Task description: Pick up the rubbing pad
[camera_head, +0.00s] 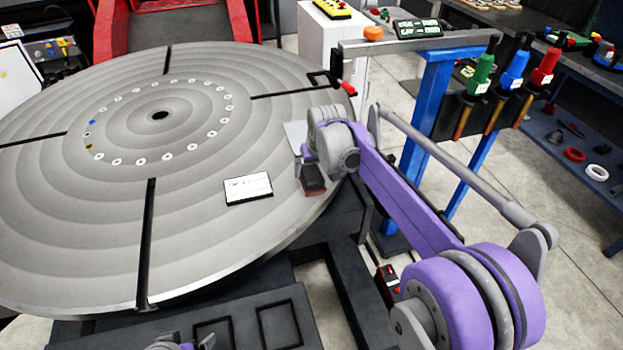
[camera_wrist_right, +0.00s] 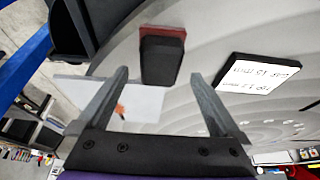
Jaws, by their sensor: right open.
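The rubbing pad (camera_head: 313,182) is a small dark block with a red base, lying on the grey round table (camera_head: 60,240) near its right rim. It also shows in the right wrist view (camera_wrist_right: 160,60), ahead of the fingertips and roughly centred between them. My right gripper (camera_wrist_right: 158,76) is open with nothing between its two grey fingers. In the head view my right wrist is just above and behind the pad, and its fingers are mostly hidden. Only a small part of my left arm shows at the bottom edge; its gripper is out of view.
A black-edged white label plate (camera_head: 248,188) lies left of the pad. A white sheet (camera_wrist_right: 135,98) lies by the left finger in the wrist view. A blue stand (camera_head: 430,110) with green, blue and red tools is at right. The table's left side is largely clear.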

